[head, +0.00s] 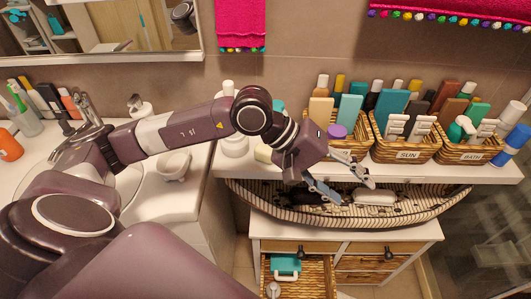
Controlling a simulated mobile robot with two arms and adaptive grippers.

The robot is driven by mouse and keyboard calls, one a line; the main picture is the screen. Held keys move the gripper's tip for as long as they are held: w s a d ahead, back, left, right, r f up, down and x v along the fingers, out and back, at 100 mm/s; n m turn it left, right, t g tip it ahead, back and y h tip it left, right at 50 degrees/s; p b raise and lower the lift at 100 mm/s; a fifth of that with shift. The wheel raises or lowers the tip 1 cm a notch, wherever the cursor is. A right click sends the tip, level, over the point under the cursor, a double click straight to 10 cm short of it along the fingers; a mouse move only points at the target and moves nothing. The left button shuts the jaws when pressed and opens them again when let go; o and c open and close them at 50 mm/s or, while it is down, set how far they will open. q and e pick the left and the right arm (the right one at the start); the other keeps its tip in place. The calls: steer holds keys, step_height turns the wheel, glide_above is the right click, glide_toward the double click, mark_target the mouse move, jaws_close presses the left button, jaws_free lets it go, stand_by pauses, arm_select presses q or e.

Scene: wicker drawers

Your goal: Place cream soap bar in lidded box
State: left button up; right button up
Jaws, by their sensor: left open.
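My left gripper (348,188) reaches in from the left over the long striped basket (443,212). Its fingers are spread apart and nothing shows between them. A small cream block (263,153), which may be the cream soap bar, is on the white shelf left of the gripper, partly behind my arm. A pale rounded object (374,197) lies in the striped basket, just right of and below the fingertips. I cannot tell which thing is the lidded box; a teal and white box-like item (286,264) sits in the open drawer below. My right gripper is not in view.
Wicker baskets of bottles, one labelled SUN (408,155) and one BATH (473,158), stand on the shelf behind the gripper. Below is a cabinet with an open wicker drawer (320,275). A sink counter (170,205) is at left, a glass panel at right.

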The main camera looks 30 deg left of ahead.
arm_select(q)
steer(key=w+a+f+m+y, duration=0.1)
steer(key=w+a+y, duration=0.15)
steer(key=a, duration=0.45)
steer(key=w+a+f+m+y, duration=0.1)
steer(key=a+f+y, duration=0.15)
steer(key=a, duration=0.45)
steer(key=r+m+y, duration=0.1)
steer(key=r+y, duration=0.1)
steer(key=y, duration=0.3)
glide_above(265, 148)
steer(key=s, duration=0.2)
steer(key=shift+t, duration=0.4)
steer(key=x, duration=0.2)
steer(key=p+x, duration=0.1)
steer(key=x, duration=0.1)
steer(key=p+x, duration=0.1)
steer(key=x, duration=0.2)
steer(key=shift+s+d+f, duration=0.15)
steer(key=shift+s+f, duration=0.1)
steer(key=shift+s, duration=0.1)
steer(key=shift+w+f, duration=0.2)
steer(key=shift+f, duration=0.2)
steer(key=c, duration=1.1)
steer(key=shift+r, duration=0.1)
